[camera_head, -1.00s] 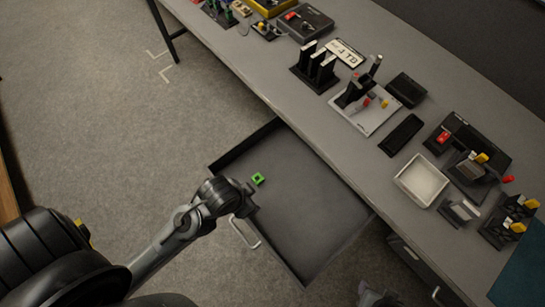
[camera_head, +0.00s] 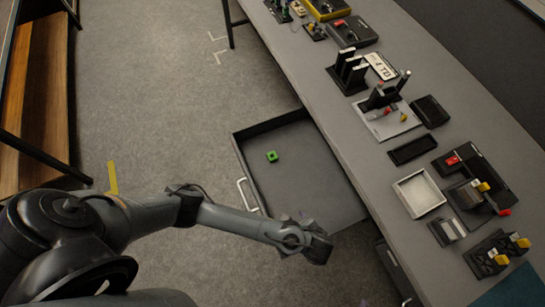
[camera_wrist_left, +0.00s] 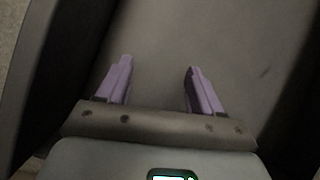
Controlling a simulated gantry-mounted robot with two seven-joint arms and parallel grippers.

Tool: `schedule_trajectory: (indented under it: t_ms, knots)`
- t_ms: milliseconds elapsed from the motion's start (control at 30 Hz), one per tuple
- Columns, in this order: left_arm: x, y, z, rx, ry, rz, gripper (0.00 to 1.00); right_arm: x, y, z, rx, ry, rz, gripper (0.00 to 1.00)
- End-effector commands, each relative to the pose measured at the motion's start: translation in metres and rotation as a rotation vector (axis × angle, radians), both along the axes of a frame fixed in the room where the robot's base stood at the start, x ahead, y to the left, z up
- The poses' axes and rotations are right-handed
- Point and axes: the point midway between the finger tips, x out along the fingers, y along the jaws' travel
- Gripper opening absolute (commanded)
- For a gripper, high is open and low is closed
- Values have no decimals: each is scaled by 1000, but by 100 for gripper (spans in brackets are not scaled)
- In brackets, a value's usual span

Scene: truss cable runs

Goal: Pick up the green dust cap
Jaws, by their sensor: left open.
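The green dust cap (camera_head: 272,156) is a small green square piece with a dark centre. It lies on the floor of the open dark drawer (camera_head: 315,165), towards the far left in the head view. My left gripper (camera_head: 316,245) is at the near right end of the drawer, well apart from the cap. In the left wrist view its two purple fingers (camera_wrist_left: 159,72) are spread with nothing between them, above a plain dark surface. The cap does not show in that wrist view. My right gripper is not in view.
The grey workbench (camera_head: 375,195) runs along the right of the drawer, carrying a white tray (camera_head: 419,193), black holders and several small fixtures. The drawer's handle (camera_head: 247,194) faces the open carpet. A wooden shelf (camera_head: 40,90) stands at the far left.

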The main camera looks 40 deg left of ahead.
Motion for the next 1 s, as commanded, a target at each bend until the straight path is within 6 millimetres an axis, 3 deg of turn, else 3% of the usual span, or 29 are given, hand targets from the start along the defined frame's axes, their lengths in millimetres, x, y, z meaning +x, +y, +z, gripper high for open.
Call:
schedule_trajectory:
  t_ms: [200, 400, 800, 1000]
  knots:
    - [51, 76, -1, 379, -21, -140, 66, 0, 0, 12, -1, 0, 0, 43]
    - [87, 130, 12, 609, -38, -179, 66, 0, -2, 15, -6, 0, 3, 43]
    - [109, 178, -3, 666, -42, -182, 66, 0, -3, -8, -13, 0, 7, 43]
    - [116, 191, -7, 663, -41, -184, 66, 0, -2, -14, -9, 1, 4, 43]
